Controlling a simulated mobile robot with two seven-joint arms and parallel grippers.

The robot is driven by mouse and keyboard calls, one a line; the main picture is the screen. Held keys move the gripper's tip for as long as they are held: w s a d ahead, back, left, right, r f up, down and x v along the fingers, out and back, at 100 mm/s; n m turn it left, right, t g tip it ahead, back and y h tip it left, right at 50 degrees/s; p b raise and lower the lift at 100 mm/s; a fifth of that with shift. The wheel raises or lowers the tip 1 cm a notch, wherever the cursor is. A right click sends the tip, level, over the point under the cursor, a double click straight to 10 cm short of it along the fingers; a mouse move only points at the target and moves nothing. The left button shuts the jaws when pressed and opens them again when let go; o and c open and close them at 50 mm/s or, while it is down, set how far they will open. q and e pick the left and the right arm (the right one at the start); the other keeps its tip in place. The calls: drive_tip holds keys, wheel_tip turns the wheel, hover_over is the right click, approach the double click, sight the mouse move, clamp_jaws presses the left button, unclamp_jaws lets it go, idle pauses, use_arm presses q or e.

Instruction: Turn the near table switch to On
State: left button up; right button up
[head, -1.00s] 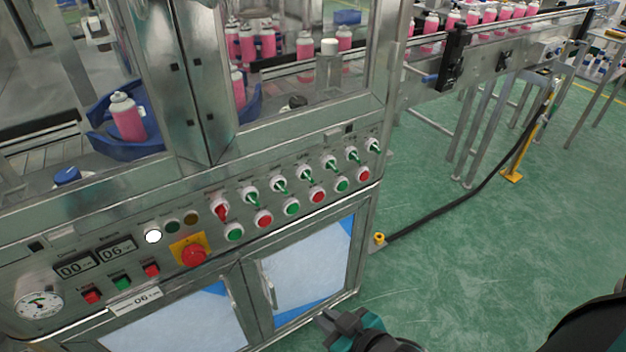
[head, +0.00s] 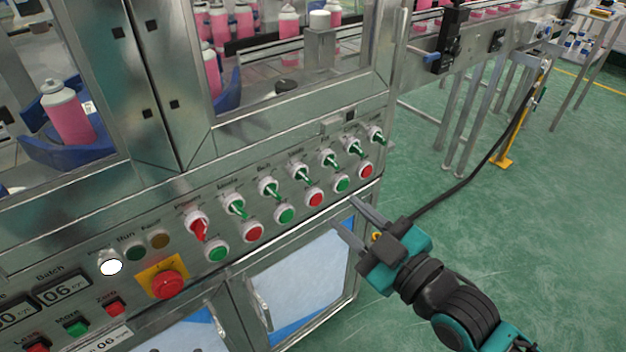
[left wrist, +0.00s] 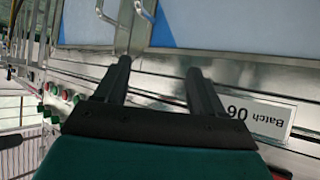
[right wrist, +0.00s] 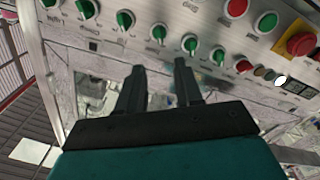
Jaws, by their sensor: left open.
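A row of selector switches runs along the machine's sloping front panel: a red-handled one (head: 198,226) at the left end and several green-handled ones (head: 299,173) to its right. The green handles slant; the red one points nearly straight down. The small labels above are too blurred to tell which is the near table switch. My right gripper (head: 345,213) is open and empty, in front of the panel's right part, below the switches and apart from them. The green switches (right wrist: 158,34) show beyond its fingers in the right wrist view. My left gripper (left wrist: 158,68) is open and empty, facing the panel's lower front.
Green and red push buttons (head: 284,215) sit below the switches. A red emergency stop (head: 167,283) on a yellow plate is at the panel's lower left. Cabinet doors with handles (head: 259,304) are below. Green floor (head: 540,200) is open on the right.

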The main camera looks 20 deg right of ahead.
sight(306, 179)
drive_tip(key=x, duration=1)
drive_tip(key=shift+w+a+f+b, duration=0.1)
drive_tip(key=shift+w+b, duration=0.3)
clamp_jaws()
